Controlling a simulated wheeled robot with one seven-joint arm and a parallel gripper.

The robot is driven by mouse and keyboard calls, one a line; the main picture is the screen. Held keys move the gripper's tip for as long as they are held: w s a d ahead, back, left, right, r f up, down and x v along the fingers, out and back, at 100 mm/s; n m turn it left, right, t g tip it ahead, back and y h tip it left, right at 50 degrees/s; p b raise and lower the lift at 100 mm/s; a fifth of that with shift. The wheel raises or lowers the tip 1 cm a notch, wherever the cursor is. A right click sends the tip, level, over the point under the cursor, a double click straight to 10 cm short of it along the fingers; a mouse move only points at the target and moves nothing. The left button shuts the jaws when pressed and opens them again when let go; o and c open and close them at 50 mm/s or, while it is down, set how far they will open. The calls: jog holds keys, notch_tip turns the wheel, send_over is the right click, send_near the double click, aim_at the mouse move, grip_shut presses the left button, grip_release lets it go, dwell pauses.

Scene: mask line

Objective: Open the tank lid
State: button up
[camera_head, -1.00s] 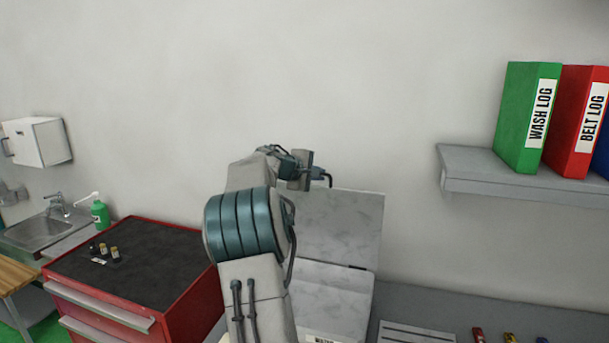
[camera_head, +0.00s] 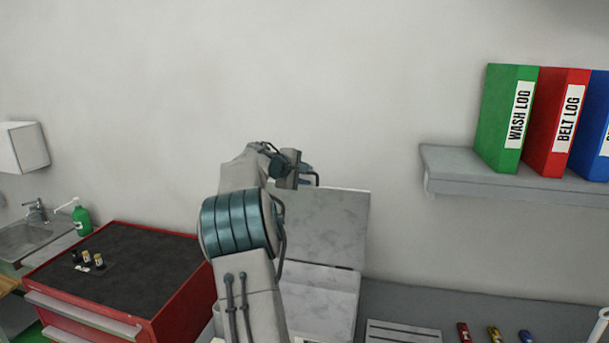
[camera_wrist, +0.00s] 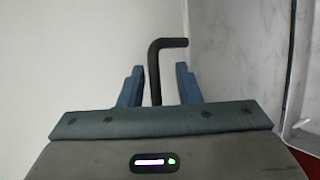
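The tank (camera_head: 330,300) is a grey, marbled box, partly hidden behind my arm. Its lid (camera_head: 325,228) stands upright at the back, with its marbled face towards me. In the wrist view the lid seems to be the grey panel (camera_wrist: 240,60) on the right. A black bent handle (camera_wrist: 156,65) reaches from that side and runs down between my fingers. My gripper (camera_wrist: 158,85) has its two blue fingers apart, with visible gaps on both sides of the handle. In the head view my gripper (camera_head: 307,178) is near the lid's upper left edge, mostly hidden by my wrist.
A red tool cabinet (camera_head: 180,310) with a dark top stands left, with small bottles on it. A sink (camera_head: 30,238) and green soap bottle (camera_head: 81,218) lie beyond. A wall shelf (camera_head: 490,180) with binders is at right. The grey counter (camera_head: 400,300) continues right of the tank.

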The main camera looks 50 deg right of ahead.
jog(key=b+v, duration=0.4)
jog(key=v, duration=1)
jog(key=shift+d, duration=0.1)
